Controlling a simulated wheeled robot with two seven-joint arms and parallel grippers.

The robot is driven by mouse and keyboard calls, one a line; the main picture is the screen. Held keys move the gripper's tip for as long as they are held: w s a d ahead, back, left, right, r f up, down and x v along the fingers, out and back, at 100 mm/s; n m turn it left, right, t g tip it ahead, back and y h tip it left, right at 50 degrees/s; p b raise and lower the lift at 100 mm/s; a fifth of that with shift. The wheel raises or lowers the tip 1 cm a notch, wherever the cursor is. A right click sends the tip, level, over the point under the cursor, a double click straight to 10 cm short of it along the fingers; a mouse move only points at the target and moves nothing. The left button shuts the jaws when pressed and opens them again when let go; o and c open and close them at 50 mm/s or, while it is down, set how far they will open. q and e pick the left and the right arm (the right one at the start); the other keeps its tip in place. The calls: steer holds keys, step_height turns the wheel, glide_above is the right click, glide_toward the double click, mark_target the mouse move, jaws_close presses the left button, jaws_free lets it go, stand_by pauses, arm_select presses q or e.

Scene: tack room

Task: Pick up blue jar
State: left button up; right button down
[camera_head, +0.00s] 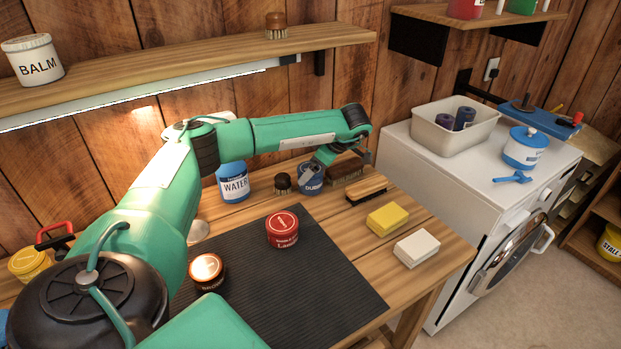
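A small blue jar (306,187) with pale lettering stands on the wooden workbench, behind the dark ribbed mat. My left arm reaches across from the left, and its gripper (312,174) is at the jar. A grey finger covers part of the jar's upper side. The other finger is hidden or too small to make out, so I cannot tell whether the gripper is closed on the jar. The jar looks upright and appears to rest on the bench. My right gripper is not in view.
A blue-and-white water container (233,185) and a round brush (282,184) stand left of the jar. Brushes (367,190) lie to its right. A red tin (282,230) and a brown tin (207,271) are on the mat (300,290). A shelf (190,62) hangs above.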

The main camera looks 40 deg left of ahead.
arm_select(q)
steer(key=shift+x, duration=1.2)
steer(key=c, duration=1.2)
steer(key=shift+c, duration=0.2)
steer(key=shift+r, duration=0.1)
